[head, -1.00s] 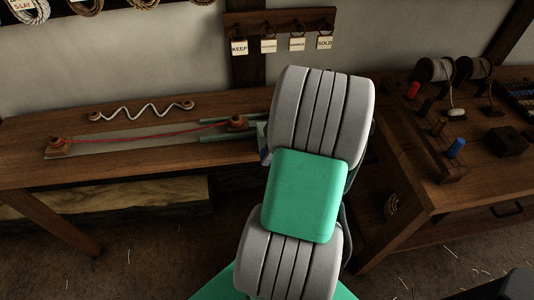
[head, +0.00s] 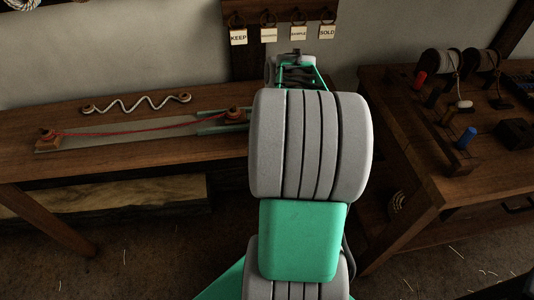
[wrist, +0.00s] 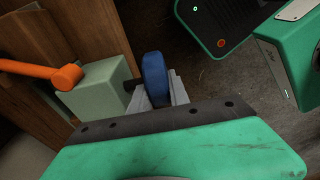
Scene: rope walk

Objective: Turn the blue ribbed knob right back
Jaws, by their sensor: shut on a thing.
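The blue ribbed knob (wrist: 154,78) shows in the wrist view, standing on edge beside a pale green block (wrist: 100,90). A dark shaft joins it to the block. My gripper (wrist: 161,92) is shut on the knob, with a grey finger on each side of its lower part. In the head view my arm hides the knob and the gripper.
An orange lever (wrist: 45,73) sticks out left from the block. The long wooden bench (head: 110,160) carries a red cord (head: 140,130) and a wavy white rope (head: 135,103). A second bench (head: 395,140) with spools stands at right.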

